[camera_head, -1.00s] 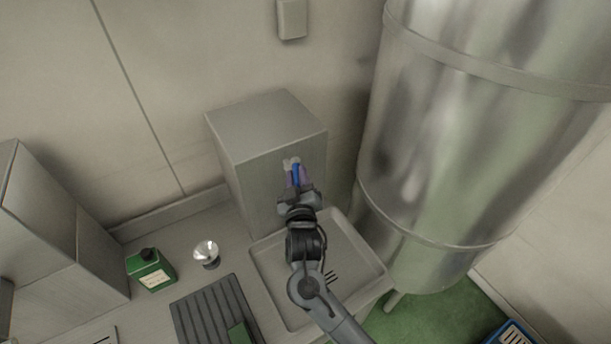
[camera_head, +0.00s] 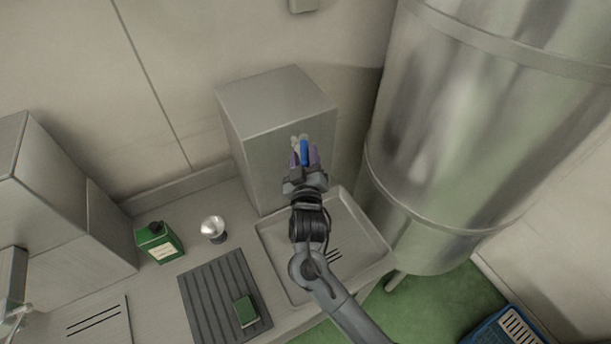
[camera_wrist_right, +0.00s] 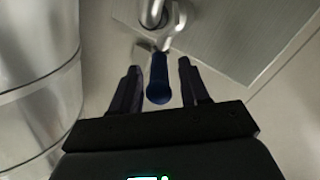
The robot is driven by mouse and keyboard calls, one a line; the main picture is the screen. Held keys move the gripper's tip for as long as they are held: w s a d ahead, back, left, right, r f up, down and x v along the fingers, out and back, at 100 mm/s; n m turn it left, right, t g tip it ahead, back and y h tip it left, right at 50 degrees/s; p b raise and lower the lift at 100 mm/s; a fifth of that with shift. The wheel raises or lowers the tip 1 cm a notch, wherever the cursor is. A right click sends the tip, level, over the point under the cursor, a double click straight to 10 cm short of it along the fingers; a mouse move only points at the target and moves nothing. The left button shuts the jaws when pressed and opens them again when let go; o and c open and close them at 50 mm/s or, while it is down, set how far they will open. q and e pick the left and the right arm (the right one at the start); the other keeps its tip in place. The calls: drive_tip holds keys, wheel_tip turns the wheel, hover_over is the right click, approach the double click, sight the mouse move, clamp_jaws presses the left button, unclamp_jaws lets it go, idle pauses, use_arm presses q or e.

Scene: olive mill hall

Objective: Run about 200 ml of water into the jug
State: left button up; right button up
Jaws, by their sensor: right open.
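A blue tap lever (camera_wrist_right: 158,82) sits on a chrome tap (camera_wrist_right: 158,18) fixed to the front of a steel box (camera_head: 265,125). The lever also shows in the head view (camera_head: 304,151). My right gripper (camera_head: 305,158) is open, with one finger on either side of the lever. In the right wrist view, gaps show between the lever and both fingers (camera_wrist_right: 158,88). Below the box is a shallow steel basin (camera_head: 372,251) with drain slots, partly hidden by my right arm. No jug can be made out. My left gripper is out of view.
A large steel tank (camera_head: 470,130) stands close on the right. A blue crate (camera_head: 503,328) is on the floor.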

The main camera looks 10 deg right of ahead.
drive_tip(key=s+b, duration=0.1)
drive_tip(key=s, duration=0.8)
drive_tip(key=shift+s+a+b, duration=0.35)
drive_tip(key=shift+a, duration=0.05)
